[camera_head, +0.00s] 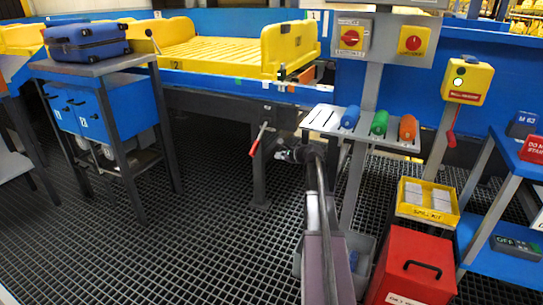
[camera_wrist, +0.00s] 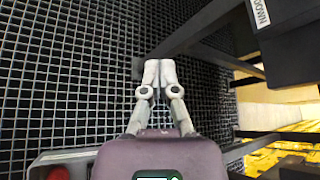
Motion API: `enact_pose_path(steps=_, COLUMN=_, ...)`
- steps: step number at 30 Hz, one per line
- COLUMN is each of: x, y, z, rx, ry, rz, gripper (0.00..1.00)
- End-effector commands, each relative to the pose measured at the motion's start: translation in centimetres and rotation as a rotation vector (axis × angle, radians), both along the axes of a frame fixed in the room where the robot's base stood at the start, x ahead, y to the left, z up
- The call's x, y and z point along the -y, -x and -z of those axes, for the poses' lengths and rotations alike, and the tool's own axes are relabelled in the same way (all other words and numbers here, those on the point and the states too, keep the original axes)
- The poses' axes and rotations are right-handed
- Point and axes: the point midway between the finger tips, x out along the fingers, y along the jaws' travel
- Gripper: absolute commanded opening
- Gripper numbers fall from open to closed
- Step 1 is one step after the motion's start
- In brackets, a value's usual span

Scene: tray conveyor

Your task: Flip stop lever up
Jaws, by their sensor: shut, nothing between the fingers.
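The lever is not clear in the wrist view. Another red-handled lever (camera_head: 451,138) hangs below the yellow box at right.
A yellow tray (camera_head: 215,52) sits on the conveyor (camera_head: 242,84). A shelf (camera_head: 325,122) with blue, green and orange cylinders stands right of my arm. A red box (camera_head: 411,268) and yellow spill kit bin (camera_head: 428,213) are at right. Grating floor is clear at left centre.

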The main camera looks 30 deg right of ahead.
Motion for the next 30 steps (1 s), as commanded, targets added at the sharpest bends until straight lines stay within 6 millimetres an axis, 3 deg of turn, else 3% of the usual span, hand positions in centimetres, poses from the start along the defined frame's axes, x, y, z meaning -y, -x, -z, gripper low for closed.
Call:
enact_pose_path(steps=24, x=-1.9, y=-8.6, z=4.2, rx=0.000, ry=0.001, rz=-0.001, gripper=0.00)
enact_pose_path(steps=30, x=-2.7, y=-8.3, z=2.6, rx=0.000, ry=0.001, rz=0.000, gripper=0.00)
